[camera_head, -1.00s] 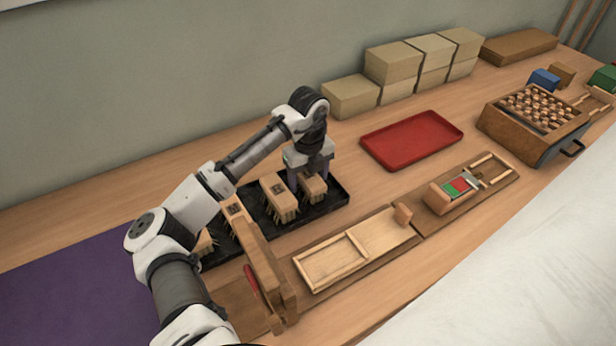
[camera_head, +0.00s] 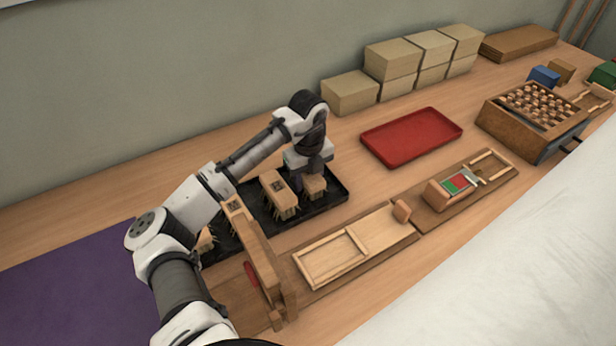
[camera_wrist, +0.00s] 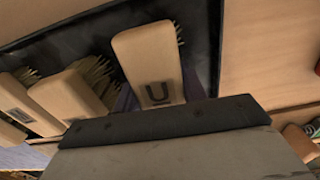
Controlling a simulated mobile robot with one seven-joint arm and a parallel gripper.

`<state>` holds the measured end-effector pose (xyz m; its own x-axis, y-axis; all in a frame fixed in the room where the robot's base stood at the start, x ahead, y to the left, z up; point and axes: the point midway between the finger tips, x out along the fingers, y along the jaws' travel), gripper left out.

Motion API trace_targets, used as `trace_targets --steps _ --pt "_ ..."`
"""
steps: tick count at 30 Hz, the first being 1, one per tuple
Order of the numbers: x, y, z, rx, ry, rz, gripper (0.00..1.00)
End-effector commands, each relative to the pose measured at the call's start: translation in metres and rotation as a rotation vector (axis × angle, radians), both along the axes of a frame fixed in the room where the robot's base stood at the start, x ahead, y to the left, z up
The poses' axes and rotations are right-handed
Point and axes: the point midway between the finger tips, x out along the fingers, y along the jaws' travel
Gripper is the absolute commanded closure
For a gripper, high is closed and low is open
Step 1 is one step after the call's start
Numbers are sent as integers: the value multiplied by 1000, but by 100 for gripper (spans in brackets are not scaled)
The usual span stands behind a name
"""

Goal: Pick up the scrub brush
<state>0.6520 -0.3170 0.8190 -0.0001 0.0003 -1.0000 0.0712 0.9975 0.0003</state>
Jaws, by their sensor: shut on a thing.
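The scrub brush (camera_head: 314,188) is a pale wooden block with bristles, at the right end of a black tray (camera_head: 334,202). In the wrist view the brush (camera_wrist: 150,62) shows a dark U-shaped mark on its top and bristles at one edge. My gripper (camera_head: 313,174) is over this brush and shut on it, with the fingers mostly hidden. The brush still appears down at the tray; whether it touches the tray floor cannot be told. Another brush (camera_head: 279,195) stands just to its left, and more brushes are further left, partly behind my arm.
An upright wooden piece (camera_head: 262,255) stands in front of the tray. A wooden frame board (camera_head: 335,262) lies to its right. A red tray (camera_head: 412,137) lies right of the black tray, and tan boxes (camera_head: 392,62) stand along the wall. A purple mat (camera_head: 70,290) is at left.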

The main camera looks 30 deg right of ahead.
Motion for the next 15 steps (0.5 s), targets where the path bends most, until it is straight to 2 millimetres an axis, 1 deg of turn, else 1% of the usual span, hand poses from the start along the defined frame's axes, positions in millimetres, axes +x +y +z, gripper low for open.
trace_targets --steps 5,8,11,14,15 --pt "0 0 8 -1 -2 0 84" --pt "0 -1 18 -2 -2 0 84" --pt "1 -1 35 -2 -3 0 84" --pt "0 -1 57 -2 -4 -2 84" --pt "0 -1 68 -2 -4 -2 84"
